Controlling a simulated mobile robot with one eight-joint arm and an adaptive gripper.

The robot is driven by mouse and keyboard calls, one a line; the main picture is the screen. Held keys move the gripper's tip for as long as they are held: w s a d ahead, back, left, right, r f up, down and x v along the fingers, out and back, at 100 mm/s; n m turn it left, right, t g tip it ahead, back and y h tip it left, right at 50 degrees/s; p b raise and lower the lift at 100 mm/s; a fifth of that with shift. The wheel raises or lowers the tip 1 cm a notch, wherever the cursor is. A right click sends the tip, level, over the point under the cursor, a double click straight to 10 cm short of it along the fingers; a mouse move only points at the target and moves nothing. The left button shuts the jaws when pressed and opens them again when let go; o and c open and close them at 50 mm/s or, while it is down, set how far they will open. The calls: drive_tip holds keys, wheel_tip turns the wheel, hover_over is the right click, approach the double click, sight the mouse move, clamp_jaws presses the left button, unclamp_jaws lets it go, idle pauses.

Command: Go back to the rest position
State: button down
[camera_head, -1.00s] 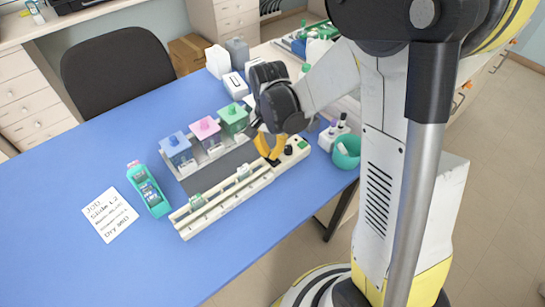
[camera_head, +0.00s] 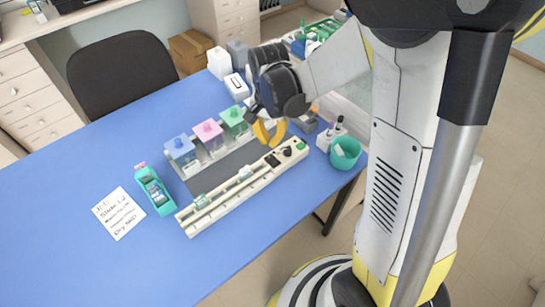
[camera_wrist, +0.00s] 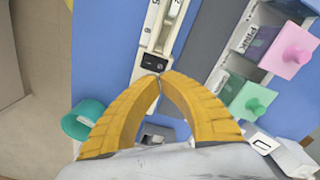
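My gripper (camera_head: 269,144) hangs over the far end of the long cream rail device (camera_head: 235,194), above the blue table. In the wrist view its yellow fingers (camera_wrist: 160,75) curve together and their tips meet, with nothing seen between them. The rail device also shows in the wrist view (camera_wrist: 157,30), below and beyond the fingertips.
A teal slide holder (camera_head: 154,191) and a note (camera_head: 119,213) lie left. A teal cup (camera_head: 345,153) stands near the right table edge. The near left table is clear.

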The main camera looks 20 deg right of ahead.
idle(0.3)
drive_tip(key=shift+s+r, duration=0.15)
drive_tip(key=shift+r, duration=0.2)
drive_tip(key=s+r+n+t+b, duration=0.6)
drive_tip(key=s+r+n+t, duration=0.1)
drive_tip(key=s, duration=0.5)
drive_tip(key=shift+s+r+n, duration=0.2)
drive_tip(key=shift+r+n, duration=0.45)
drive_tip(key=shift+n, duration=0.05)
